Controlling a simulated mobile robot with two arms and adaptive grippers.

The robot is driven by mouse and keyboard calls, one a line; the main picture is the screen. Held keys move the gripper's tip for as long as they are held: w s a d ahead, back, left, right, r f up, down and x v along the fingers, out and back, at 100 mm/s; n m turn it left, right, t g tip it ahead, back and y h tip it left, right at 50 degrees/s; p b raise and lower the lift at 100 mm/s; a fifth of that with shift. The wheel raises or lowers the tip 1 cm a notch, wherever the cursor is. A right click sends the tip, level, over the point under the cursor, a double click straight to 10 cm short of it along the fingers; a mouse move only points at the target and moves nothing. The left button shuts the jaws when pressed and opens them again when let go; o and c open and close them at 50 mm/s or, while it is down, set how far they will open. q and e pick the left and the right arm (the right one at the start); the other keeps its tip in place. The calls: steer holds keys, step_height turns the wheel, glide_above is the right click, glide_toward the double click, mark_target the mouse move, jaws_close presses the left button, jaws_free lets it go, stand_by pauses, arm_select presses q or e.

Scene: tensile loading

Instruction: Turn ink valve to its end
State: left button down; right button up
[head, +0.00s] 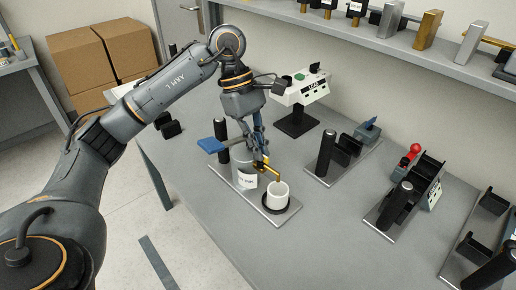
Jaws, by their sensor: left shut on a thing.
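The ink dispenser (243,172) is a grey cylinder with a white label, standing on a metal base plate on the grey table. A brass-coloured valve and spout (268,168) sticks out from its right side. A white cup (277,195) stands below the spout on a dark round pad. My left gripper (261,156) reaches down from above and is shut at the brass valve. Its fingertips partly hide the valve handle, so its exact turn is hard to tell. My right gripper is not in view.
A blue paddle (213,144) and a black post (221,137) stand just left of the dispenser. A white labelled box on a stand (302,90) is behind it. Several fixtures with black posts, one with a red knob (415,149), fill the table's right side. A shelf (400,50) runs behind.

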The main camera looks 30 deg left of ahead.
arm_select(q)
steer(key=shift+m, duration=0.3)
stand_by(0.4)
steer(key=c, duration=1.5)
jaws_free()
steer(key=v, duration=1.2)
steer(key=shift+w+d, duration=0.1)
steer(key=shift+r, duration=0.1)
